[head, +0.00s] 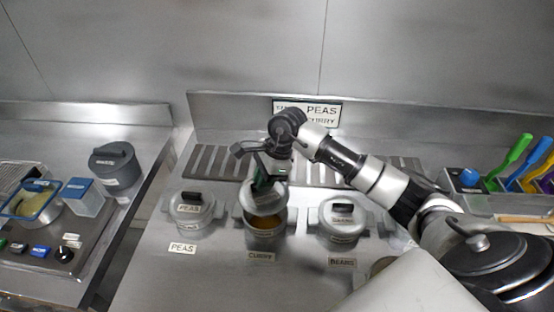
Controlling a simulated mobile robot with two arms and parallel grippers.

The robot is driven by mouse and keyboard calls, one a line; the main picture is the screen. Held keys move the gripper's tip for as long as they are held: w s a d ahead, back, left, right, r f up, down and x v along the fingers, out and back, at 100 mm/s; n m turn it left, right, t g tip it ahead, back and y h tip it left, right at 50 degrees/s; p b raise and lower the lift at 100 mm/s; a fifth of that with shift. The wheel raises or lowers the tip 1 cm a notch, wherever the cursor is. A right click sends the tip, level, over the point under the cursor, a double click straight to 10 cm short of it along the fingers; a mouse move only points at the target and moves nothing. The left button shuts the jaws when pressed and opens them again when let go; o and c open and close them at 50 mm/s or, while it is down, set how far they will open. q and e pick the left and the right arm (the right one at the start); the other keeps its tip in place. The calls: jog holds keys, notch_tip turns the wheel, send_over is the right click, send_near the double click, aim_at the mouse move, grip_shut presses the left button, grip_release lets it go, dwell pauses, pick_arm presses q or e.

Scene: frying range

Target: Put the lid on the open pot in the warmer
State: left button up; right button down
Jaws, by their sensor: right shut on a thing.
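The open pot (265,240) sits in the warmer (215,270), in the middle of the row, above a label reading CURRY. Orange-brown food shows inside at its front. My right gripper (265,184) is shut on the grey lid (266,203) by its dark handle. The lid is over the rear part of the pot's mouth, tilted. I cannot tell whether it touches the rim. My left gripper is not in view.
A lidded PEAS pot (190,218) stands to the left and another lidded pot (341,230), labelled BEANS, to the right. A dark grey pot (116,170) and a blue-lidded container (88,200) stand on the left counter. Colored-handled utensils (520,160) are at the far right.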

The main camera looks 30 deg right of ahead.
aim_at(264, 194)
jog(key=shift+f+b, duration=0.65)
jog(key=shift+f, duration=0.85)
notch_tip(264, 194, down, 2)
jog(key=shift+f+b, duration=0.2)
jog(key=shift+b, duration=0.75)
jog(key=shift+f+b, duration=0.3)
jog(key=shift+f, duration=0.05)
jog(key=shift+b, duration=0.3)
jog(key=shift+f+b, duration=0.3)
jog(key=shift+b, duration=0.2)
jog(key=c, duration=0.5)
grip_release()
